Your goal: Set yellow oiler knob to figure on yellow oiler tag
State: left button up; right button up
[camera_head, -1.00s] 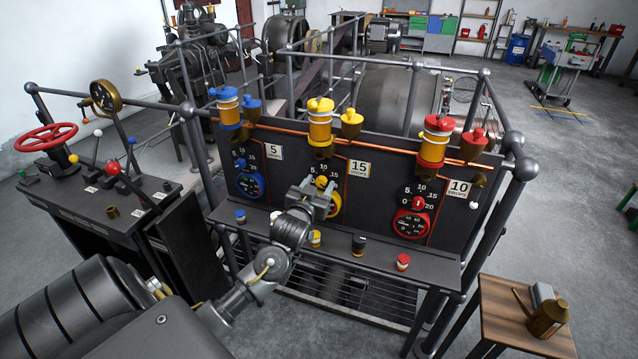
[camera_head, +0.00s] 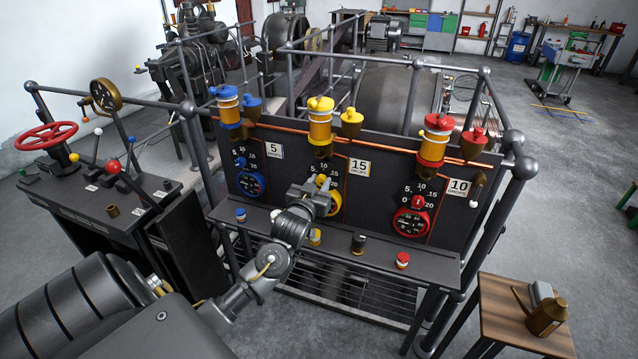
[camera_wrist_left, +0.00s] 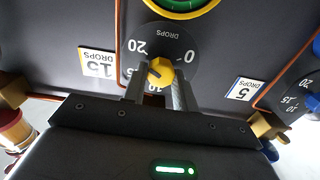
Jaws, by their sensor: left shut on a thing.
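The yellow oiler knob (camera_head: 321,181) sits on the dark panel below the yellow oiler (camera_head: 320,121). My left gripper (camera_head: 322,188) is shut on this knob, its two fingers on either side. The wrist view is upside down and shows the knob (camera_wrist_left: 160,72) between the fingertips (camera_wrist_left: 159,86), with 20 and 0 on its drops scale (camera_wrist_left: 164,42). My right gripper is not in view.
A blue oiler with tag 5 (camera_head: 274,150) is left on the panel, a red oiler with tag 10 (camera_head: 459,188) right. Small capped pots, one red (camera_head: 402,260), stand on the ledge below. A wooden table (camera_head: 500,310) stands at front right.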

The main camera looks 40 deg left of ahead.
pick_arm(q)
jog(key=shift+r+n+p, duration=0.1)
jog(key=shift+n+p, duration=0.45)
jog(key=shift+n, duration=0.45)
jog(key=n+p, duration=0.1)
jog(key=n, duration=0.2)
jog(key=shift+a+n+p, duration=0.1)
jog(key=shift+n+p, duration=0.2)
jog(key=shift+p, duration=0.05)
jog(key=n+p, duration=0.1)
jog(key=n, duration=0.3)
jog(key=shift+p, duration=0.3)
jog(key=shift+n+p, duration=0.3)
jog(key=shift+n, duration=0.6)
jog(key=o, duration=1)
jog(key=shift+c, duration=0.2)
jog(key=shift+s+f, duration=0.1)
jog(key=shift+f, duration=0.1)
